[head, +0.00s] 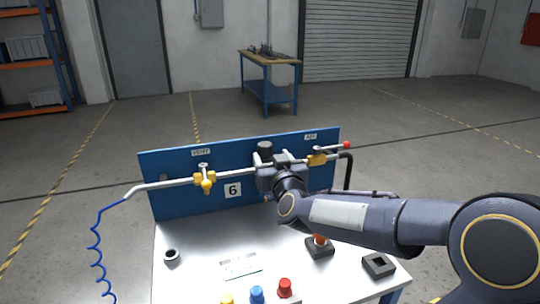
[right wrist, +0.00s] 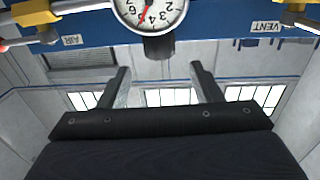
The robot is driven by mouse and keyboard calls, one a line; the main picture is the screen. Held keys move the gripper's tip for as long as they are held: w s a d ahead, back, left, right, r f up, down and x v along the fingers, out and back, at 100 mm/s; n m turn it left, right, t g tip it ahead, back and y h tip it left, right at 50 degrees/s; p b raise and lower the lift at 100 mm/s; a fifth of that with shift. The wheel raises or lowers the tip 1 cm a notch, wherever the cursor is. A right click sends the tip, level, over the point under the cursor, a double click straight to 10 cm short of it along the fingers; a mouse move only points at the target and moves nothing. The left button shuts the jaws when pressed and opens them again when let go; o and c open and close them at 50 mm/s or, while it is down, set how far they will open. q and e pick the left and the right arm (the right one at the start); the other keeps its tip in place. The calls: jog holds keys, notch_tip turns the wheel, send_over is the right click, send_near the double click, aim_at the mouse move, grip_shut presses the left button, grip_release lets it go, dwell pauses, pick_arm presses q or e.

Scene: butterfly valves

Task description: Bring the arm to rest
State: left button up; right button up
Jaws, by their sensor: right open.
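My right arm reaches in from the right in the head view, and its gripper (head: 280,172) is in front of the blue panel (head: 170,200), over part of the pipe. In the right wrist view the two fingers of the right gripper (right wrist: 162,88) are apart with nothing between them. A round pressure gauge (right wrist: 150,10) is beyond the fingertips. The VENT valve (head: 205,181) and the AIR valve (head: 318,159) are yellow and sit on the pipe (head: 160,185). The gripper is between them and appears clear of both. My left gripper is not in view.
The white bench top (head: 195,265) carries a black ring (head: 171,256), black blocks (head: 378,265), and yellow, blue (head: 257,294) and red (head: 285,287) buttons. A blue coiled hose (head: 95,245) hangs at left. A workbench (head: 268,62) stands far back; floor between is clear.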

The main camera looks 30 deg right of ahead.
dwell(0.4)
jog(key=s+a+f+g+y+p, duration=0.2)
jog(key=s+a+f+g+y, duration=0.1)
jog(key=s, duration=0.7)
jog(key=s+a+f+n+g+y+p, duration=0.1)
jog(key=s+a+f+g+y+p, duration=0.1)
jog(key=s+a, duration=0.4)
jog(key=s+a+f+g+y+p, duration=0.2)
jog(key=s+a+f+g+y, duration=0.2)
jog(key=s, duration=1)
jog(key=a+f+g, duration=0.1)
jog(key=g, duration=0.1)
jog(key=shift+a+n+g, duration=0.3)
jog(key=shift+n, duration=0.1)
jog(key=shift+s, duration=0.1)
